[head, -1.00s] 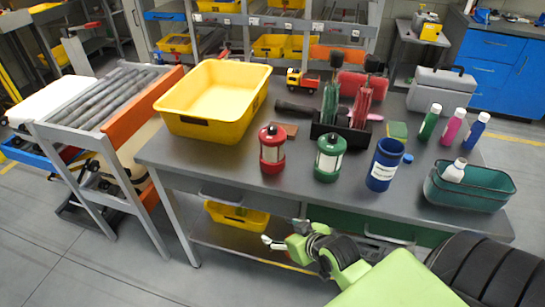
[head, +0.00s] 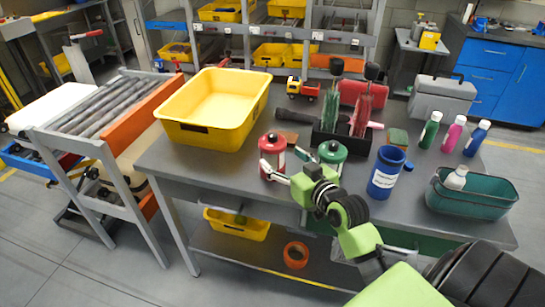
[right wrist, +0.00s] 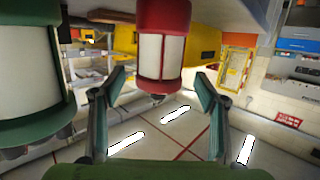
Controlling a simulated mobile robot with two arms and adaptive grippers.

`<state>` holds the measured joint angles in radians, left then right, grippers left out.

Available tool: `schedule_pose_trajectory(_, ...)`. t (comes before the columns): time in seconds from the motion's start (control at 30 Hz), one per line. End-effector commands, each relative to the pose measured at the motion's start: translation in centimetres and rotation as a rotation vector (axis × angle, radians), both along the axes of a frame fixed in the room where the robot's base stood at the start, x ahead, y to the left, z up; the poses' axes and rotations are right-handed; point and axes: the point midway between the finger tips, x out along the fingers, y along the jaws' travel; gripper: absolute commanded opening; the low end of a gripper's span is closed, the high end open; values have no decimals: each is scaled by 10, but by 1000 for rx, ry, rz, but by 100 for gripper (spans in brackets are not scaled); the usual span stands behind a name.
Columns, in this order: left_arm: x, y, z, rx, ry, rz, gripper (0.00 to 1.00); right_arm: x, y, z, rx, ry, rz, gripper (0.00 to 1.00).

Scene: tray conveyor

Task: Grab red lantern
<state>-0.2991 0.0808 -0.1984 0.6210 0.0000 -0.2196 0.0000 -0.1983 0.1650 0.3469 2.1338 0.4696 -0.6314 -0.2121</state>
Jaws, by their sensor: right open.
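The red lantern (head: 270,150), with a pale cylinder body, stands upright near the table's front edge. My right gripper (head: 283,162) is open in front of it, with one finger overlapping the lantern in the head view. In the right wrist view the red lantern (right wrist: 162,50) shows above and between the spread fingers of the gripper (right wrist: 160,92). No grip on it shows. The green lantern (head: 332,153) stands just right of it, partly hidden by my right arm. The green lantern also fills the left of the wrist view (right wrist: 30,60). My left gripper is not in view.
A yellow bin (head: 190,136) stands at the table's left. A dark tool holder (head: 326,140) is behind the lanterns. A blue cup (head: 384,175), a teal bin (head: 470,205) and several bottles are to the right. An orange ring (head: 296,256) lies on the lower shelf.

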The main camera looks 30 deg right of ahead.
Motion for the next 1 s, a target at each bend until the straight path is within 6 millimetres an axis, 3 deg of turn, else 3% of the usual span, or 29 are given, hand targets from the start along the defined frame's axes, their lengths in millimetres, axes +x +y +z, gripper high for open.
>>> schedule_pose_trajectory(0.27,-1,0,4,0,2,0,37,21,-1,-3,1,0,0,67)
schedule_pose_trajectory(0.6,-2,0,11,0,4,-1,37,61,-5,-13,2,0,1,67)
schedule_pose_trajectory(0.87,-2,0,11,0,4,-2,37,63,-5,-15,0,1,1,67)
schedule_pose_trajectory(1.0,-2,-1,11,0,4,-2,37,63,-5,-14,0,1,1,36)
